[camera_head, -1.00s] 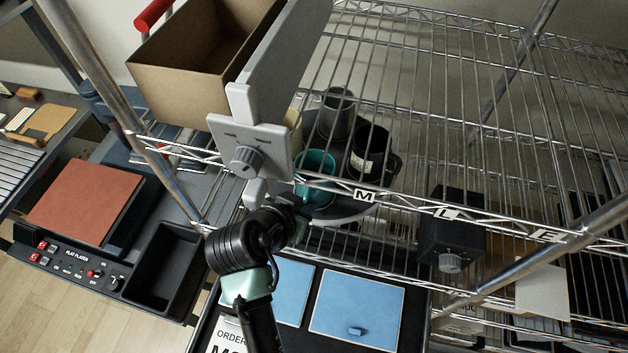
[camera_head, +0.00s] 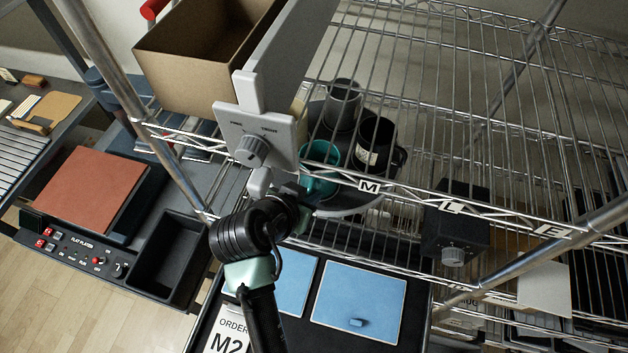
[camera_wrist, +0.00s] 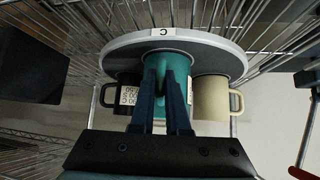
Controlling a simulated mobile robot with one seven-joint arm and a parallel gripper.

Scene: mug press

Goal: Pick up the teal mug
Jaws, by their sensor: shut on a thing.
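The teal mug (camera_head: 318,172) stands on a round turntable (camera_head: 352,205) on the shelf below the top wire rack. In the wrist view the teal mug (camera_wrist: 168,66) is straight ahead, between a dark mug with a white label and a cream mug. My gripper (camera_wrist: 166,84) has both fingers close together at the mug's near side, shut on it, apparently at its handle. In the head view the gripper end (camera_head: 300,190) reaches the mug from the front, partly hidden by the rack and the grey dial panel.
A black mug (camera_head: 375,145) and a grey mug (camera_head: 342,105) share the turntable. A cream mug (camera_wrist: 212,98) stands close on the right in the wrist view. Rack wires and a grey dial panel (camera_head: 257,135) crowd the arm. A cardboard box (camera_head: 185,70) sits above left.

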